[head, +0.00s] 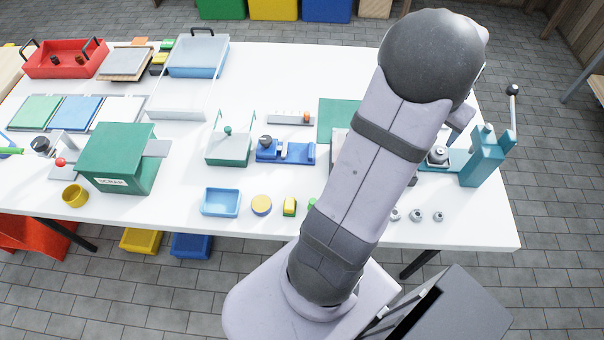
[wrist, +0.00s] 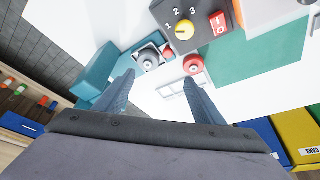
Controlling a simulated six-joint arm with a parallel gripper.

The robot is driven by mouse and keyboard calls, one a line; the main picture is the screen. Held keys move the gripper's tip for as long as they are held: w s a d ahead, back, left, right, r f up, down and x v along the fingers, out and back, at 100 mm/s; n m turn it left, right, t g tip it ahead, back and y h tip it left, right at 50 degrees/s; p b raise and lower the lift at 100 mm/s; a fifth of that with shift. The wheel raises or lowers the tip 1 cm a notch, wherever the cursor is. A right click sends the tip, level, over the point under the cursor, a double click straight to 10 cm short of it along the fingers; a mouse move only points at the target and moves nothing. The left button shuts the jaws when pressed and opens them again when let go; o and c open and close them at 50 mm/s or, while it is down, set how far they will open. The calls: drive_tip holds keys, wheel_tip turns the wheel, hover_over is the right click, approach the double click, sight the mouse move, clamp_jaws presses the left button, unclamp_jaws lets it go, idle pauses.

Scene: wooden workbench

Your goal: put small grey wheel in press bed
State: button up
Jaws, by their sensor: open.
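The teal press (head: 484,160) with its upright lever stands at the right end of the bench. A grey round piece (head: 437,156) sits on the press bed (head: 458,160); it also shows in the wrist view (wrist: 148,60) as a dark ring with a light hub. I cannot tell whether it is the small grey wheel or part of the press. Several small grey round pieces (head: 415,215) stand near the front edge. My gripper (wrist: 158,77) is open, with nothing visible between its fingers, above the bench beside the press. In the head view my arm hides it.
A grey control box with a yellow knob (wrist: 184,30) and red switch (wrist: 220,23) is close by, with a red button (wrist: 193,65). A green mat (head: 338,118) lies behind my arm. A blue fixture (head: 285,152) and blue tray (head: 220,202) stand left.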

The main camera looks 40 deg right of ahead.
drive_tip(key=w+a+n, duration=0.1)
drive_tip(key=w+a, duration=0.2)
drive_tip(key=w+a+n, duration=0.1)
drive_tip(key=w+a, duration=0.2)
drive_tip(key=w, duration=0.1)
drive_tip(key=w+a+n+t+y, duration=0.1)
drive_tip(key=w+a, duration=0.2)
drive_tip(key=w, duration=0.1)
drive_tip(key=shift+w+a+n, duration=0.2)
drive_tip(key=shift+a+n, duration=0.1)
drive_tip(key=shift+n, duration=0.1)
drive_tip(key=w+a+n+y, duration=0.2)
drive_tip(key=w+a+n, duration=0.4)
drive_tip(key=a, duration=0.8)
drive_tip(key=s+a+f+n, duration=0.1)
drive_tip(key=s+a+n, duration=0.1)
drive_tip(key=a, duration=0.9)
drive_tip(key=s+a+f+n+g+y, duration=0.1)
drive_tip(key=a+n, duration=0.4)
drive_tip(key=a, duration=0.7)
drive_tip(key=shift+s+a, duration=0.2)
drive_tip(key=shift+s, duration=0.3)
wheel_tip(320, 180, up, 2)
drive_tip(key=shift+p, duration=1)
